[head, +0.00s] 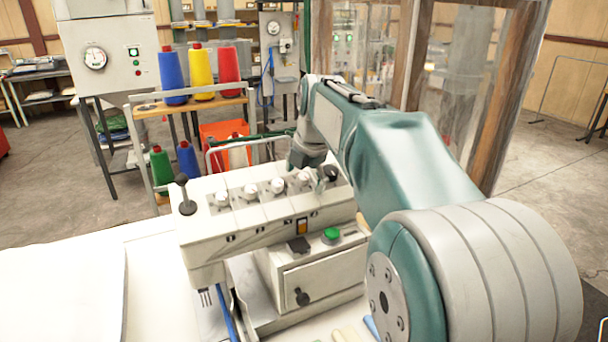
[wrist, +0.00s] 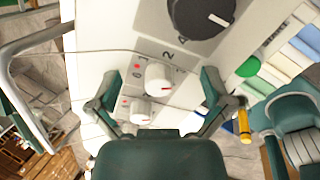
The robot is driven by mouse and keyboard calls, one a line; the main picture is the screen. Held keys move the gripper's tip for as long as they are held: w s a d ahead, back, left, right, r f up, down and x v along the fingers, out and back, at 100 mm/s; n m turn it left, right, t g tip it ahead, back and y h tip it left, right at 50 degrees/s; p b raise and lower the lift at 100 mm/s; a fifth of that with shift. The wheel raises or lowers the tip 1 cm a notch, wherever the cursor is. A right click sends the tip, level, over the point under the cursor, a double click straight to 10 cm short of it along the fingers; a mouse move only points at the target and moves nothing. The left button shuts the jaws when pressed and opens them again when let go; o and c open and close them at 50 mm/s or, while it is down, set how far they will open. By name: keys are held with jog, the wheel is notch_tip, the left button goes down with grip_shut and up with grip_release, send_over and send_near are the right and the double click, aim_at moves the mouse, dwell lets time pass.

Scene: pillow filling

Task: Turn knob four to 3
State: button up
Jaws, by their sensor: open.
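The white machine head (head: 270,220) carries a row of white knobs and a black knob (head: 330,174) at its right end. My gripper (head: 316,172) is over the right end of this row and partly hides it. In the wrist view my gripper (wrist: 160,86) is open, with one finger on each side of a white knob (wrist: 158,78). That knob has a red mark pointing right in the picture, and small printed digits beside it. A second white knob (wrist: 140,110) sits just below it. The large black knob (wrist: 202,14) is above. I cannot tell whether the fingers touch the knob.
A black lever (head: 186,195) stands at the left end of the machine. A green button (head: 331,235) is on a box in front. A rack with thread cones (head: 202,75) stands behind. A yellow-tipped rod (wrist: 243,122) shows near the right finger.

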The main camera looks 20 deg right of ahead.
aim_at(302, 179)
jog(key=shift+a+r, duration=0.1)
jog(key=shift+a, duration=0.15)
jog(key=shift+v, duration=2.25)
jog(key=shift+s+a+m, duration=0.25)
jog(key=shift+s+m, duration=0.15)
jog(key=shift+s, duration=0.05)
jog(key=s+a+f+m, duration=0.3)
jog(key=s+f+m, duration=0.1)
jog(key=s+m, duration=0.3)
jog(key=s+a+f+m+t, duration=0.1)
jog(key=s+a+f+m, duration=0.2)
jog(key=s+f+m, duration=0.2)
jog(key=s+a+f+m, duration=0.4)
jog(key=s+f+m, duration=0.1)
jog(key=s+m, duration=0.5)
jog(key=shift+s+t, duration=0.3)
jog(key=shift+s, duration=0.1)
